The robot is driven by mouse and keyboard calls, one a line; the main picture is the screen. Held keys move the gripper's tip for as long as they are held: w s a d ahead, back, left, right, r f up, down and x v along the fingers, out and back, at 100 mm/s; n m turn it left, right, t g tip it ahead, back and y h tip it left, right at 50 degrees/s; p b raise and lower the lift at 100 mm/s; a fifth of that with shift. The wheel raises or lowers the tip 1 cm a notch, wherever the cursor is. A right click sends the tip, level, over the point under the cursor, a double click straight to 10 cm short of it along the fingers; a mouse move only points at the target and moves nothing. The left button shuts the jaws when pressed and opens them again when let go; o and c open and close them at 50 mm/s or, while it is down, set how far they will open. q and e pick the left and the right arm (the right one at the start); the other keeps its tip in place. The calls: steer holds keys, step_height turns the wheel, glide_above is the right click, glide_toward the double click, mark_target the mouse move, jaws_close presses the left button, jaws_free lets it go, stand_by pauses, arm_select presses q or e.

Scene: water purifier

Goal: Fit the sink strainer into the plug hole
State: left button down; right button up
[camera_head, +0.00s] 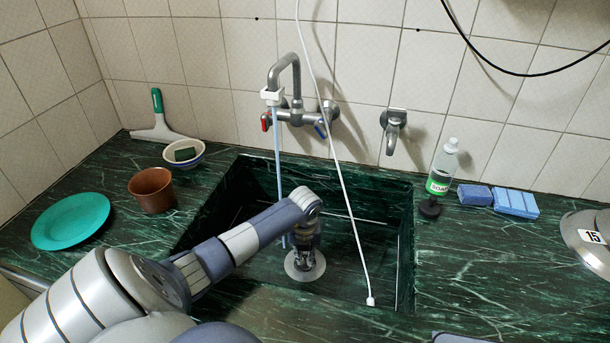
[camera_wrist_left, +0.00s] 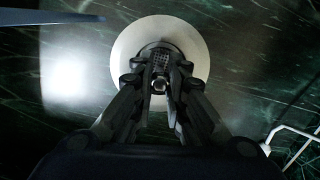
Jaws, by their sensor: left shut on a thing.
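My left gripper (camera_head: 305,256) reaches down into the dark green sink (camera_head: 350,285). The left wrist view shows its fingers (camera_wrist_left: 160,88) closed together on the sink strainer (camera_wrist_left: 161,57), a small dark piece with a mesh of holes. The pale round drain plate (camera_head: 304,274) lies on the sink floor below the gripper. In the left wrist view the plate (camera_wrist_left: 126,62) surrounds the strainer in the picture. The fingers and strainer cover the plug hole, and I cannot tell whether the strainer is seated in it. My right gripper is not in view.
A tap (camera_head: 286,75) stands over the sink, with a blue stream or tube below its spout. A white cable (camera_head: 345,195) hangs into the sink. A brown cup (camera_head: 151,189), green plate (camera_head: 71,220) and bowl (camera_head: 184,152) are left. A bottle (camera_head: 442,168) and sponges (camera_head: 515,203) are right.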

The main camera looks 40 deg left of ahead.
arm_select(q)
steer(key=shift+f, duration=0.65)
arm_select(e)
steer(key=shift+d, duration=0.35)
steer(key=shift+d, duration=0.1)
arm_select(q)
steer(key=shift+f, duration=0.15)
steer(key=c, duration=1.6)
jaws_free()
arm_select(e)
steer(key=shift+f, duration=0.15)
